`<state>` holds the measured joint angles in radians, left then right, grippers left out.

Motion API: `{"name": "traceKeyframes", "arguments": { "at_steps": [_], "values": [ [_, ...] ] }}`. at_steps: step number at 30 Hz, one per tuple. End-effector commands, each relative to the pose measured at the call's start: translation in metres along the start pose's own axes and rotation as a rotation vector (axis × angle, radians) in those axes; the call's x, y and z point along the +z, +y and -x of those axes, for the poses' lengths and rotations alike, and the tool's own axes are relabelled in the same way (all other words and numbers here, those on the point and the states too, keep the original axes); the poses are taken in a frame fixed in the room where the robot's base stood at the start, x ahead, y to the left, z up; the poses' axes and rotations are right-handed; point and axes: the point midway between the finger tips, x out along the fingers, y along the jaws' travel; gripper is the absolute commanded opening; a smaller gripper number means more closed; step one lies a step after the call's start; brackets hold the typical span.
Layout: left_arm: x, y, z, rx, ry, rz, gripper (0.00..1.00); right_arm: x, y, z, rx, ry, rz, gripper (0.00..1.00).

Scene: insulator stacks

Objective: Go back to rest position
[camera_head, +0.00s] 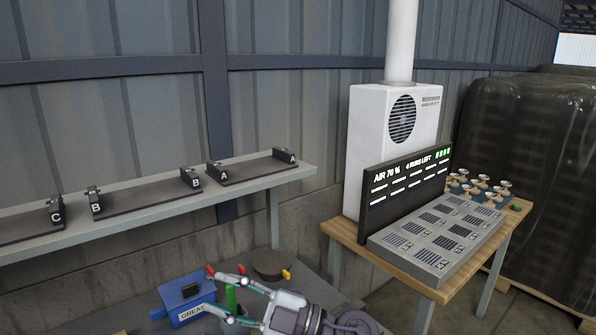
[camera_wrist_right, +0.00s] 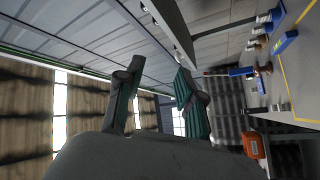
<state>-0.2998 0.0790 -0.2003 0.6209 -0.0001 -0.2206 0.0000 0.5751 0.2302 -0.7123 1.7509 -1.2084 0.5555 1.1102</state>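My right gripper (camera_head: 212,294) shows at the bottom of the head view, with its fingers pointing left near a blue box. In the right wrist view its two dark, green-lined fingers (camera_wrist_right: 158,70) stand apart with nothing between them. The space between the fingers is empty and shows only the background wall. My left gripper is in neither view.
A blue box (camera_head: 188,297) with a white label and a round dark disc (camera_head: 271,264) are on the low bench. A shelf (camera_head: 120,222) with lettered holders runs along the wall. A wooden table (camera_head: 440,291) bears a display panel (camera_head: 408,190) and several small pieces.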

Motion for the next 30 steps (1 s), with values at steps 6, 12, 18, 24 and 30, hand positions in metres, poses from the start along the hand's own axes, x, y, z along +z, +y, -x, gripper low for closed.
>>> {"name": "traceKeyframes", "arguments": {
  "at_steps": [6,12,18,24,30],
  "values": [
    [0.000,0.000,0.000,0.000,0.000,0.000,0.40,0.035,0.062,0.104,0.694,-0.271,-0.208,0.38],
    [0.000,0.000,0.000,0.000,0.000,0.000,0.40,0.092,0.017,0.237,1.015,-0.766,-0.468,0.38],
    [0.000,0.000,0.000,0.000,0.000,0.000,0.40,0.100,-0.090,0.339,1.018,-1.259,-0.754,0.38],
    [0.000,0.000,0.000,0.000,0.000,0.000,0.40,0.072,-0.174,0.386,0.873,-1.556,-0.964,0.38],
    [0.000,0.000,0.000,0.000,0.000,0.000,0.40,0.037,-0.229,0.410,0.711,-1.731,-1.110,0.38]
  ]
}}
